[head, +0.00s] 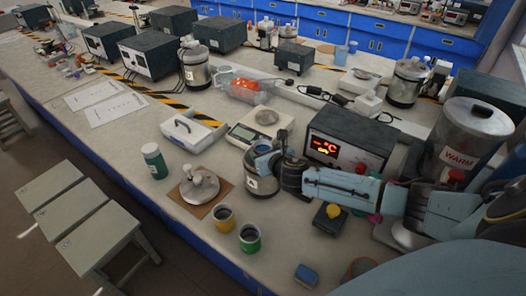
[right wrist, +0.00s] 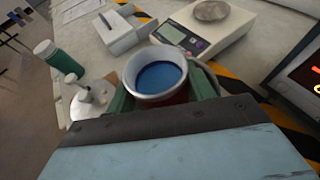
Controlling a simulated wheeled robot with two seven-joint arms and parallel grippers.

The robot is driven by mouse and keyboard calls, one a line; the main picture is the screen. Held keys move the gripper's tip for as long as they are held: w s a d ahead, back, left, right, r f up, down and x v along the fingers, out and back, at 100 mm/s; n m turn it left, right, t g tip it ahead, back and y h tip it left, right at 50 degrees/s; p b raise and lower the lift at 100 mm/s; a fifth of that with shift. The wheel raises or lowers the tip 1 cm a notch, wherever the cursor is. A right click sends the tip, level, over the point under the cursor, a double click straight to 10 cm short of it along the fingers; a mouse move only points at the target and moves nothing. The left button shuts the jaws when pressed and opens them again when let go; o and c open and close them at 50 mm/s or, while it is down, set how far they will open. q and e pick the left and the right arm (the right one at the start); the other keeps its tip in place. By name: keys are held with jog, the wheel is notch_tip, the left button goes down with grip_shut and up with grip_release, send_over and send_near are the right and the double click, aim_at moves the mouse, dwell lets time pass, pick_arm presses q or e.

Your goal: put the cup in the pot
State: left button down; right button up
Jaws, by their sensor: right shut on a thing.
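My right gripper (head: 262,160) reaches in from the right and is shut on a cup. In the right wrist view the cup (right wrist: 160,78) has a pale rim, a blue inside and a reddish outer wall, and it sits between the gripper's green fingers (right wrist: 163,95). In the head view the gripper mostly hides the cup. A metal pot (head: 262,186) with a white label stands on the bench just below the gripper. Its mouth is hidden, so I cannot tell whether the cup is above or inside it. My left gripper is not in view.
A metal lid (head: 200,184) lies on a brown board (head: 187,207) left of the pot. Yellow (head: 222,219) and green (head: 250,239) cups stand in front. A scale (head: 258,127) and a lit heater box (head: 347,140) stand behind. A green-white bottle (head: 154,161) is left.

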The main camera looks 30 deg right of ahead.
jog(key=shift+f, duration=0.3)
jog(key=o, duration=1.1)
jog(key=shift+o, duration=0.2)
jog(key=shift+r, duration=0.25)
jog(key=shift+r+p, duration=0.3)
jog(key=shift+r, duration=0.2)
jog(key=p+v, duration=0.1)
jog(key=v, duration=1.1)
jog(key=shift+f, duration=0.15)
